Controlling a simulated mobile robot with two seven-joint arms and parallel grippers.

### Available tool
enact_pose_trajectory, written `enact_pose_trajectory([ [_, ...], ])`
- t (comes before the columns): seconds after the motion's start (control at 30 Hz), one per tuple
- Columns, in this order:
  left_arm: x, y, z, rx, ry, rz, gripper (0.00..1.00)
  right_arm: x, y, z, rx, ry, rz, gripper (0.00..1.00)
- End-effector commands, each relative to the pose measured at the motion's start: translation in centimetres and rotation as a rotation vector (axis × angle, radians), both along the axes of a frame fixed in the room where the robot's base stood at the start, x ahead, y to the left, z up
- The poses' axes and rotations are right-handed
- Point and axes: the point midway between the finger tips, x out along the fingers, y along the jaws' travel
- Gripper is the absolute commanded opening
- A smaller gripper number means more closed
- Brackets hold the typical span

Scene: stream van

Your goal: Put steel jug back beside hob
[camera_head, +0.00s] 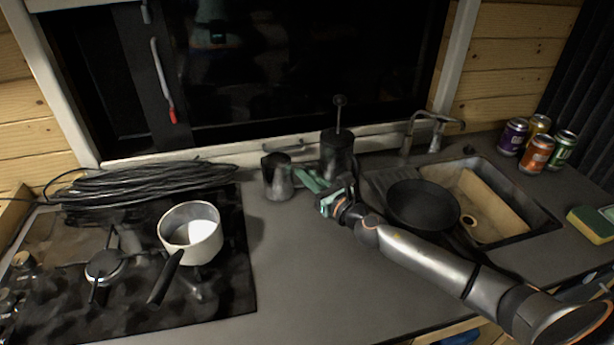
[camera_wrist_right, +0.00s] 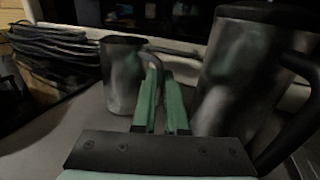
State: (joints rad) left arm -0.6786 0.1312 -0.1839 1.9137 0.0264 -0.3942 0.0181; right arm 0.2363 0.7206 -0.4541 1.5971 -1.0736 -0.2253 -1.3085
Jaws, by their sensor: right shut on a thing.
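The steel jug (camera_head: 277,178) is a small dark grey metal jug, upright at the back of the counter, between the hob (camera_head: 238,290) and a dark plunger pot. My right gripper (camera_head: 308,180) reaches it from the right, with its green fingers at the jug's handle side. In the right wrist view the jug (camera_wrist_right: 122,78) is left of the fingers (camera_wrist_right: 163,95), and its curved handle runs to them. The fingers are shut on the handle, partly hiding it. Whether the jug's base touches the counter is hard to tell. My left gripper is out of view.
The plunger pot (camera_head: 338,155) stands close right of my right gripper. A white saucepan (camera_head: 191,230) sits on the hob, with coiled black cable (camera_head: 140,184) behind. A dark pan (camera_head: 422,205) lies by the sink (camera_head: 530,215). The counter's front middle is clear.

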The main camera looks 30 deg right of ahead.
Motion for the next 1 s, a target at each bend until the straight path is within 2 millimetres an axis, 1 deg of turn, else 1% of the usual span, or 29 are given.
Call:
enact_pose_trajectory([
  [0.03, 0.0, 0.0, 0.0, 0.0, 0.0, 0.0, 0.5, 0.0, 0.0, 0.1, 0.0, -0.003, 0.0, 0.0],
  [0.17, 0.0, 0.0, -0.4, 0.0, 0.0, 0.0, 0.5, 0.0, 0.0, -0.3, 0.0, -0.003, 0.0, 0.0],
  [0.2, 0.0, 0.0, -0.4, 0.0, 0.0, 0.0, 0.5, 0.0, 0.0, -0.4, 0.0, 0.0, 0.0, 0.13],
  [0.4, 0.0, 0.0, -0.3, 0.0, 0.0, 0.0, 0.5, 0.0, 0.0, -0.3, 0.0, 0.0, 0.001, 0.35],
  [0.47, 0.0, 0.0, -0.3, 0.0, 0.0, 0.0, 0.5, 0.0, 0.0, -0.3, 0.0, 0.0, 0.001, 0.4],
  [0.67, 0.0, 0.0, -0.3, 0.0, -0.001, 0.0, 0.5, 0.0, 0.1, -0.3, 0.0, 0.0, 0.001, 0.4],
  [0.8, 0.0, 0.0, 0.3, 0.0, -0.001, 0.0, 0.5, 0.0, 0.1, 0.3, 0.0, 0.0, 0.001, 0.4],
  [0.87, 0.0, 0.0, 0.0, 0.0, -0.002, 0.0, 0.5, -0.6, -0.1, -0.1, -0.001, 0.002, 0.001, 0.4],
  [1.0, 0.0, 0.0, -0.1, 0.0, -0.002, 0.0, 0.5, -2.6, -0.3, -0.2, -0.002, 0.003, 0.002, 0.4],
])
